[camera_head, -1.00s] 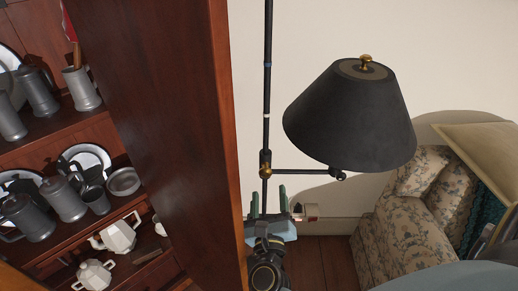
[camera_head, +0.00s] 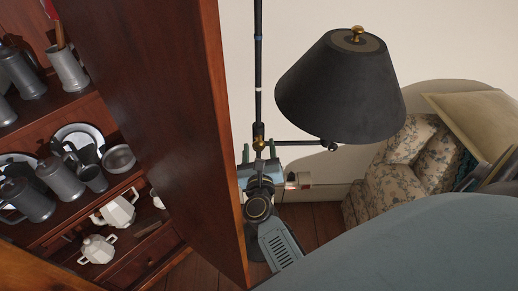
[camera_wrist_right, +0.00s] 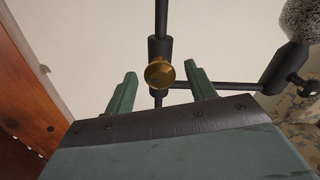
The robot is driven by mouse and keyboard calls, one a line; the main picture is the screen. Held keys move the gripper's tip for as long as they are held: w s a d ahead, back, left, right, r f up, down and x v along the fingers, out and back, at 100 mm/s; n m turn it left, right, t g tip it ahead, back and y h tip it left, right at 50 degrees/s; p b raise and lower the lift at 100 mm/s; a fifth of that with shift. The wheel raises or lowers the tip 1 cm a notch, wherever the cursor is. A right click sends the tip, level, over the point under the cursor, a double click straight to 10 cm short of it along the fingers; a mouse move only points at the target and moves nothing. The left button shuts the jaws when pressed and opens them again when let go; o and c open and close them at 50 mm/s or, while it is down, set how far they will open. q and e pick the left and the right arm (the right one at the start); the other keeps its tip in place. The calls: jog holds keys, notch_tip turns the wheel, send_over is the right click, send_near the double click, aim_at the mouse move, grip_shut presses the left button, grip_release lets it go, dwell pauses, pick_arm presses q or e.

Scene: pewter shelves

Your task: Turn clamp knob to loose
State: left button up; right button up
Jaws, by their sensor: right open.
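The brass clamp knob (camera_head: 258,140) sits on the dark clamp block of a floor lamp, where the horizontal arm meets the upright pole (camera_head: 258,70). In the right wrist view the round brass knob (camera_wrist_right: 159,73) faces me, between and just beyond the tips of my right gripper (camera_wrist_right: 160,82). The green fingers stand apart on either side of it, and I see no contact. In the head view my right gripper (camera_head: 258,152) is just below the clamp, partly hidden by its own wrist. My left gripper is not in view.
The black lampshade (camera_head: 342,88) hangs to the right of the pole. A wooden shelf unit (camera_head: 165,110) with pewter mugs stands close on the left. A floral armchair (camera_head: 390,175) is at the right. The wall behind the pole is clear.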

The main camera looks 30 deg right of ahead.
jog(key=shift+c, duration=0.2)
jog(key=c, duration=0.9)
jog(key=shift+c, duration=0.2)
